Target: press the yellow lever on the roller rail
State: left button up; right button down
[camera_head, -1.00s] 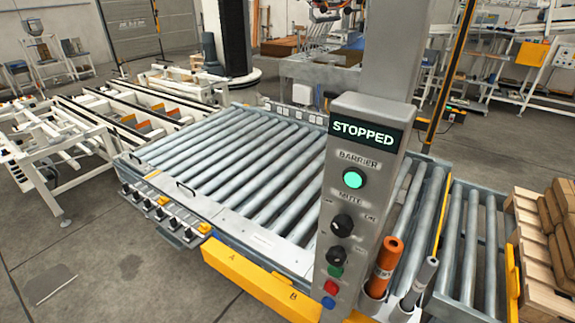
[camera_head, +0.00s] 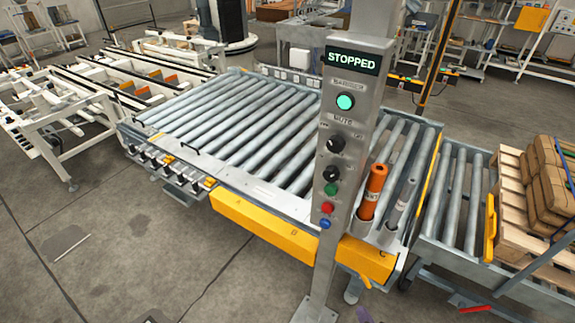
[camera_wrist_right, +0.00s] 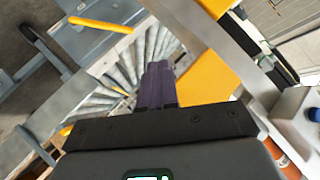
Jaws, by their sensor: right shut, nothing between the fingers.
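The yellow lever (camera_head: 490,228) stands upright at the end of the short roller rail (camera_head: 462,195), on the right of the head view. A yellow bar (camera_wrist_right: 100,24) on a grey rail at the top left of the right wrist view looks like the same lever. My right gripper (camera_wrist_right: 157,72) has purple fingers shut together with nothing between them. It is apart from the lever. My left gripper is not in view.
A grey control post (camera_head: 345,150) reading STOPPED stands in front of the large roller bed (camera_head: 240,140). Orange (camera_head: 373,190) and grey cylinders stand beside it. A yellow panel (camera_head: 270,228) runs along the front. A wooden pallet with brown sacks (camera_head: 545,170) is at the right.

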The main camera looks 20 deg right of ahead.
jog(key=s+a+r+n+g+y, duration=0.2)
jog(key=s+a+r+n+g, duration=0.7)
jog(key=s+n, duration=0.25)
notch_tip(320, 180, up, 29)
jog(key=s+d+p, duration=0.1)
jog(key=p, duration=2.7)
jog(key=shift+r+p, duration=0.2)
jog(key=shift+p, duration=0.15)
